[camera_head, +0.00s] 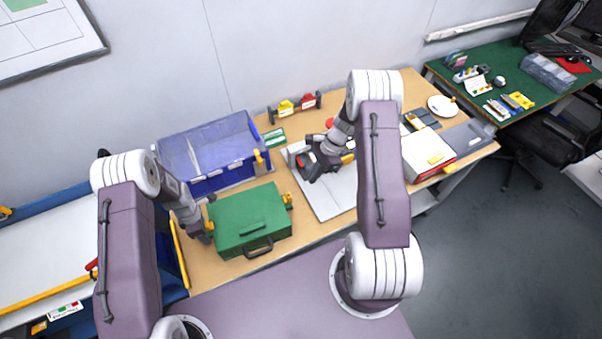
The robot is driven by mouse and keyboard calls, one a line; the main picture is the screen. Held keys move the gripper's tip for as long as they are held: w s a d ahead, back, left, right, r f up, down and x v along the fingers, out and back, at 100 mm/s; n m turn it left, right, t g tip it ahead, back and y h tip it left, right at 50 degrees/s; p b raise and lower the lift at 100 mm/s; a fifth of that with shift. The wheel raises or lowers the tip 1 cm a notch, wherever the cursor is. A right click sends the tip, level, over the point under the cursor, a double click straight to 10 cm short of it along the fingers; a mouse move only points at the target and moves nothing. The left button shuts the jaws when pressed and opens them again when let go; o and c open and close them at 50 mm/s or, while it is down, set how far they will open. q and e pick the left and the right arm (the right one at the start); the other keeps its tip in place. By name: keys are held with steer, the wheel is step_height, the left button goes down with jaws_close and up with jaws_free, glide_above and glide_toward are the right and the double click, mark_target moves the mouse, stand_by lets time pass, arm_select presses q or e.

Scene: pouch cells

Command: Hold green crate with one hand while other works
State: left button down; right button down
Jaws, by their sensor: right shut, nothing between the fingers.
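The green crate (262,217) is a closed green case with a dark handle on its front side, lying on the wooden table. My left gripper (208,227) is at the crate's left edge, close against it. Its fingers are small and partly hidden, so I cannot tell whether they grip the crate. My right gripper (312,170) is to the right of the crate, over the grey plate (338,192). It is shut and empty, and my arm partly hides the plate.
A blue bin with a clear cover (205,150) stands behind the crate. Red and yellow items (297,105) are at the back. A strip in front of the plate is clear.

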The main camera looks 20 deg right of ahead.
mark_target(289, 195)
arm_select(q)
steer(key=shift+a, duration=0.1)
arm_select(e)
steer(key=a+f, duration=0.5)
steer(key=a, duration=0.1)
steer(key=shift+a, duration=0.15)
steer(key=shift+f, duration=0.1)
steer(key=shift+a, duration=1.2)
steer(key=d+r, duration=0.8)
steer(key=r, duration=0.1)
steer(key=shift+r, duration=0.15)
